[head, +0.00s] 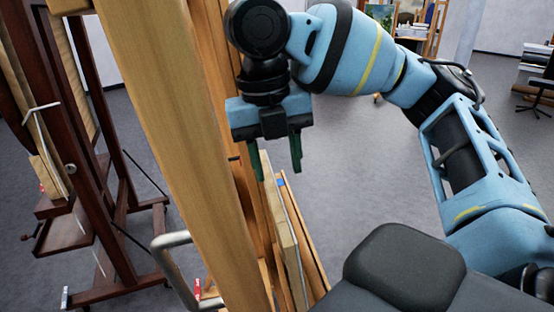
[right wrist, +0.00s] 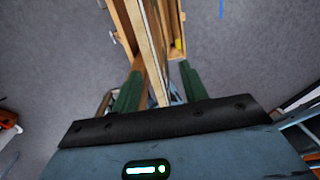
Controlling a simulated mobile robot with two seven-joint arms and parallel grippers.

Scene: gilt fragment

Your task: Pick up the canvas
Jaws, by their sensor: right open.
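The canvas (head: 281,232) is a thin pale panel seen nearly edge-on, standing upright against the wooden easel (head: 165,120). My right gripper (head: 275,170) is open, its green fingers pointing down just above the canvas's top edge in the head view. In the right wrist view, the canvas edge (right wrist: 150,45) runs between the two spread green fingers of my right gripper (right wrist: 160,72). I cannot tell whether either finger touches it. The canvas's lower part is cut off in the head view. My left gripper is not in view.
A dark wooden easel (head: 105,225) stands at the left. A curved metal bar (head: 168,262) is near the front easel. The grey floor (head: 355,165) right of the canvas is clear.

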